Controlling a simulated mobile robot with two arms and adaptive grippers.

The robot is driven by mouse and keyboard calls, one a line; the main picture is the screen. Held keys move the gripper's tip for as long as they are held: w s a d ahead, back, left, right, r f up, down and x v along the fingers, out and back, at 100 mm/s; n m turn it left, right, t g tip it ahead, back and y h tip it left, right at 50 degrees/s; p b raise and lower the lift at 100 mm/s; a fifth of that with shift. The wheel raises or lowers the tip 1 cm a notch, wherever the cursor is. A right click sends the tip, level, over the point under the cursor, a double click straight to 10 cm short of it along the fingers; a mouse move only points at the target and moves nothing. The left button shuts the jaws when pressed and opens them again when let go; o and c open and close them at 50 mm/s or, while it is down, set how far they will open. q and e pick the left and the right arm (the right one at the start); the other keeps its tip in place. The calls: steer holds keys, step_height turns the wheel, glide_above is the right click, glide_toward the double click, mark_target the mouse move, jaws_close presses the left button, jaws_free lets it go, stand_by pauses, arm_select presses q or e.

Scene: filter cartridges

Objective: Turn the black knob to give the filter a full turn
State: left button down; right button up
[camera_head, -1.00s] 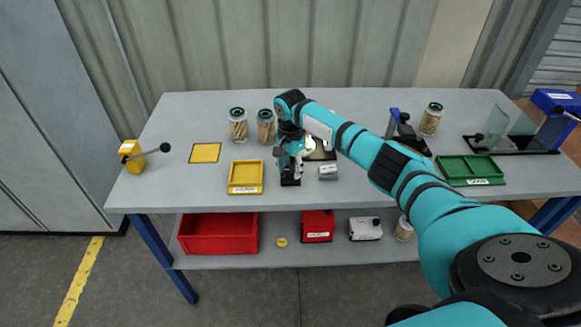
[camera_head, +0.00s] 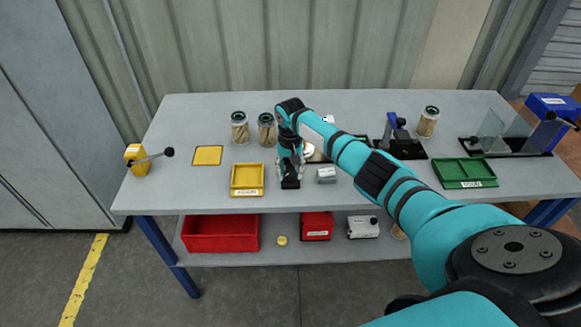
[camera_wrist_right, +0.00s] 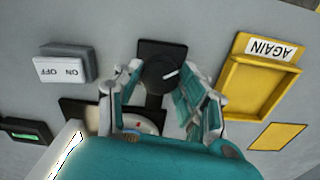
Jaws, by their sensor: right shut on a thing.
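The black knob (camera_wrist_right: 158,72) shows in the right wrist view, on a small dark base (camera_wrist_right: 163,47). A white mark on its top points to the right and slightly up in that view. My right gripper (camera_wrist_right: 162,77) is shut on the knob from above, with one finger on each side. In the head view my right gripper (camera_head: 290,176) points down at the dark base, and the knob is hidden there by the gripper. Which filter the knob turns cannot be told. My left gripper is not in view.
A yellow AGAIN tray (camera_wrist_right: 255,85) and a yellow mat (camera_head: 207,155) lie left of the gripper in the head view. Jars of tan filters (camera_head: 239,130) stand behind. A grey ON/OFF switch box (camera_head: 327,175) is close on the right; a green tray (camera_head: 465,183) lies farther right.

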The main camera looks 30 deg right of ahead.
steer(key=n, duration=0.2)
steer(key=shift+n+p, duration=0.35)
steer(key=shift+n, duration=0.05)
steer(key=n, duration=0.3)
steer(key=shift+n+p, duration=0.3)
steer(key=n, duration=0.3)
steer(key=shift+n, duration=0.3)
steer(key=n, duration=0.3)
steer(key=shift+n, duration=0.4)
steer(key=n, duration=0.3)
steer(key=shift+n, duration=0.3)
steer(key=n, duration=0.3)
steer(key=shift+n, duration=0.3)
steer(key=n+b, duration=0.1)
steer(key=n, duration=0.2)
steer(key=shift+n, duration=2.2)
steer(key=shift+r+b, duration=0.1)
steer(key=shift+b, duration=0.2)
